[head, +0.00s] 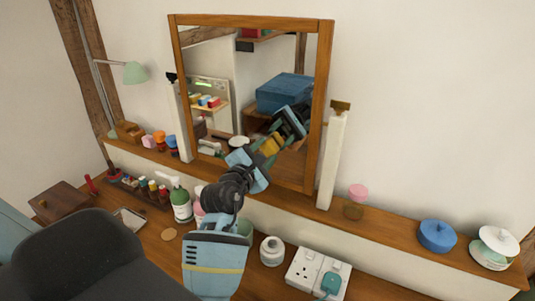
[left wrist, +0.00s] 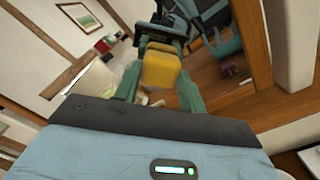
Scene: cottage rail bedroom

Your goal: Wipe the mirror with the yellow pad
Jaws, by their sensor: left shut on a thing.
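The mirror (head: 234,72) stands in a wooden frame on the shelf against the wall, tilted in my head view. My left gripper (head: 266,151) reaches up to the lower middle of the glass. It is shut on the yellow pad (head: 271,145), which also shows between the green fingers in the left wrist view (left wrist: 162,72). The pad's far face is at or very near the glass; I cannot tell whether it touches. The gripper's reflection shows just beyond it. My right gripper is not in view.
A green pump bottle (head: 181,205), a white jar (head: 272,251) and a socket panel (head: 317,275) are on the counter below. A pink-lidded jar (head: 356,200), a blue pot (head: 437,236) and a white-lidded bowl (head: 493,247) line the right shelf.

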